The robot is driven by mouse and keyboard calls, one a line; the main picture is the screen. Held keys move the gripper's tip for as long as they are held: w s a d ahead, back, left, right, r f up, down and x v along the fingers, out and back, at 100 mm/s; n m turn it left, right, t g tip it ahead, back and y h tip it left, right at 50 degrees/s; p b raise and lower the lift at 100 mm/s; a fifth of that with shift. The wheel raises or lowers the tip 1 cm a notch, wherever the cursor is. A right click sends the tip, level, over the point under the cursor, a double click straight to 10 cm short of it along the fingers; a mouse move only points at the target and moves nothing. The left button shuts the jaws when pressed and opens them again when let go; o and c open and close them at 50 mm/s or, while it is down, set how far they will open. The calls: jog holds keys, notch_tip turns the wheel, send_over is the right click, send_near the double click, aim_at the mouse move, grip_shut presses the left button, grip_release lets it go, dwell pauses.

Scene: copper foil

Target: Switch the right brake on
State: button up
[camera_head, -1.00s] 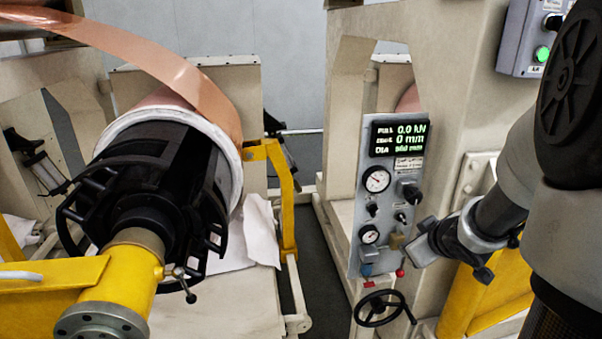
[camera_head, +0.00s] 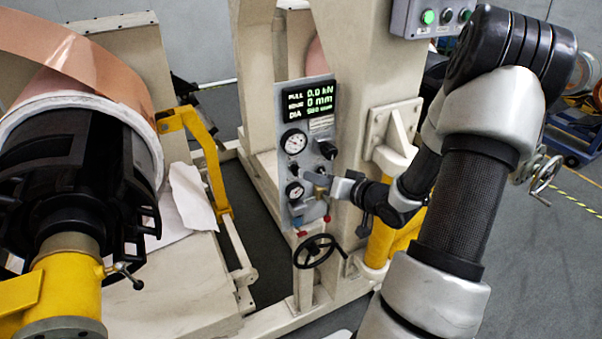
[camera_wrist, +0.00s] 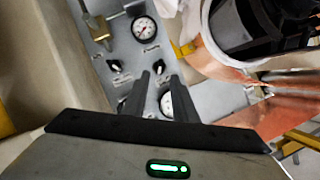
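The grey control panel (camera_head: 312,127) stands on the cream machine post, with a lit display, gauges and black switches. My gripper (camera_head: 312,184) is in front of its lower half in the head view and hides part of it. In the wrist view the panel shows turned around, with a black switch (camera_wrist: 114,66) left of my dark fingers (camera_wrist: 151,70). Another small dark switch seems to be at the fingertips; contact cannot be told. Brake labels are too small to read, so I cannot tell which switch is the right brake.
A black handwheel (camera_head: 319,251) sits below the panel. A brass fitting (camera_wrist: 98,27) and a gauge (camera_wrist: 143,29) are close to my gripper. The copper foil roll (camera_head: 75,85) and yellow bracket (camera_head: 205,150) stand to the left.

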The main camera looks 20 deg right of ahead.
aim_at(298, 172)
jog(key=x, duration=0.8)
jog(key=shift+c, duration=0.5)
grip_shut()
